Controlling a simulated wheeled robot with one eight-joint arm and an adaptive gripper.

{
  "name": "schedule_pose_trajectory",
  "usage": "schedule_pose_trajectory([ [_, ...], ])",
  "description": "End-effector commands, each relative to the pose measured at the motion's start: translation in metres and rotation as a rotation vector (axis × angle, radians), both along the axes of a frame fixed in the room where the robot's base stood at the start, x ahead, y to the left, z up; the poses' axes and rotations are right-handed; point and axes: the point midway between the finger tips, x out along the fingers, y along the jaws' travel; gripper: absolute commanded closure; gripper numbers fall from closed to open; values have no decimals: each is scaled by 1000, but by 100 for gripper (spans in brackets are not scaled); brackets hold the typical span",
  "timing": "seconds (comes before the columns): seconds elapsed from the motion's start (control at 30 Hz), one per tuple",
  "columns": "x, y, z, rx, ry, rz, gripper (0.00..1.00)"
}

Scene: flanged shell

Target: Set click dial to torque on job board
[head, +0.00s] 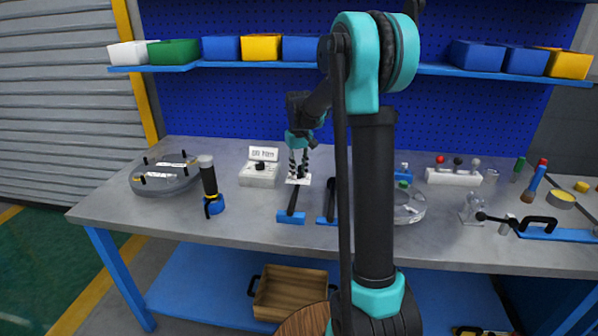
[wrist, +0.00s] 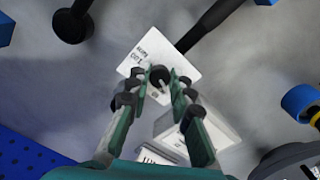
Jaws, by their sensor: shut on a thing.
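My gripper (head: 298,172) points straight down over the bench, its fingertips at a small white plate (head: 303,180). In the wrist view my gripper (wrist: 158,82) is shut on a small black knob (wrist: 158,74) in front of the printed white plate (wrist: 140,52); I cannot tell whether they are joined. The plate's print is too small to read surely. Left of the gripper stands a white box (head: 256,178) with a black knob on top and an upright white sign (head: 263,153), seemingly reading "80 Nm". The box (wrist: 172,128) is partly hidden behind the fingers in the wrist view.
Two black-handled tools with blue ends, one at the front (head: 290,217), lie close by. A black and blue upright tool (head: 210,185) and a round grey flanged part (head: 165,180) stand at left. My arm hides part of the bench's middle. Bins line the shelf behind.

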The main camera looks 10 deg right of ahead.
Motion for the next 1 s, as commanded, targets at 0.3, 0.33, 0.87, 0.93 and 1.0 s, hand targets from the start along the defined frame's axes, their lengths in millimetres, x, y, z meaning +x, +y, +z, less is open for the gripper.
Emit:
schedule_pose_trajectory([
  [0.3,0,1,0,2,-2,-298,100],
  [0.33,0,1,0,2,-2,-326,100],
  [0.87,0,1,0,4,-2,-717,100],
  [0.93,0,1,0,4,-2,-746,100],
  [1.0,0,1,0,4,-3,-768,100],
])
